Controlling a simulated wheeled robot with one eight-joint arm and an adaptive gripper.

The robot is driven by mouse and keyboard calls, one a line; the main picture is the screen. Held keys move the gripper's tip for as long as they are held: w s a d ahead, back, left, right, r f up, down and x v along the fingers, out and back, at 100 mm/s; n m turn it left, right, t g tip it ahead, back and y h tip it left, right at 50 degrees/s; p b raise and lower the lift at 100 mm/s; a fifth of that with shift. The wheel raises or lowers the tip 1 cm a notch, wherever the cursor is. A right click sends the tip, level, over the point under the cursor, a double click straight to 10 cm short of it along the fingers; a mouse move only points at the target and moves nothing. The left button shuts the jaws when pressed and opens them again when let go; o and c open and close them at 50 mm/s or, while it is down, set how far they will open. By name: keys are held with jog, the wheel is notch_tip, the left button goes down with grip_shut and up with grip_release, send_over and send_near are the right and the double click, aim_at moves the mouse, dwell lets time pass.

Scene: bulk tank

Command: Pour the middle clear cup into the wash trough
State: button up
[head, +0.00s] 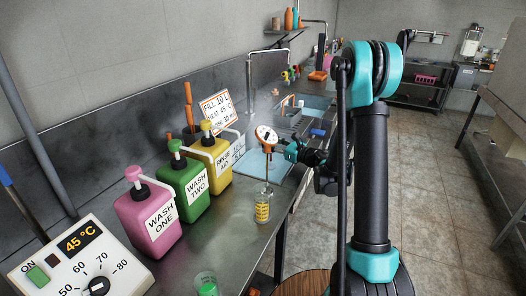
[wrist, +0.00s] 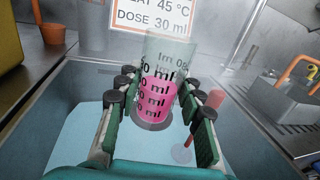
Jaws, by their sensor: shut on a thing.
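My gripper (wrist: 158,84) is shut on a clear measuring cup (wrist: 158,92) with black ml marks and pink liquid in its lower part. In the wrist view the cup stands between the two green finger pads, over the wash trough (wrist: 70,145) with its pale blue water. In the head view my gripper (head: 292,151) is over the trough (head: 250,165), and the held cup cannot be made out there. A clear cup with yellow contents (head: 262,207) and one with green (head: 207,286) stand on the steel counter.
Pink (head: 148,213), green (head: 190,182) and yellow (head: 216,156) pump jugs line the counter's back. A dial thermometer (head: 266,136) rises near my gripper. A temperature control box (head: 82,262) sits front left. A grey caddy (wrist: 283,105) stands right of the cup in the wrist view.

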jog(key=s+a+n+g+y, duration=0.2)
jog(key=s+a+n+g, duration=0.2)
jog(key=s, duration=0.4)
jog(key=shift+f+g+y, duration=0.2)
jog(key=shift+g+y, duration=0.1)
jog(key=shift+g, duration=0.4)
jog(key=shift+w+r+m, duration=0.1)
jog(key=shift+w+m, duration=0.05)
jog(key=shift+m, duration=0.15)
jog(key=shift+w+d+f+m+g+h, duration=0.15)
jog(key=shift+w+m, duration=0.5)
jog(key=shift+m, duration=0.7)
jog(key=shift+w+d+f+m+g+h, duration=0.1)
jog(key=shift+w+f+m+g+h, duration=0.15)
jog(key=shift+w+m, duration=0.7)
jog(key=shift+w+d+f+m+g+h, duration=0.1)
jog(key=shift+w+f+m+g, duration=0.15)
jog(key=shift+m, duration=1.45)
jog(key=shift+r+m, duration=0.4)
jog(key=shift+m, duration=0.5)
jog(key=shift+f+m+g+p, duration=0.25)
jog(key=shift+f+m, duration=0.1)
jog(key=shift+m, duration=0.4)
jog(key=shift+f+m+g+p, duration=0.2)
jog(key=shift+f+m, duration=0.15)
jog(key=shift+m, duration=0.4)
jog(key=shift+w+r+m+p, duration=0.3)
jog(key=shift+w+r+m, duration=0.1)
jog(key=shift+w+m, duration=0.35)
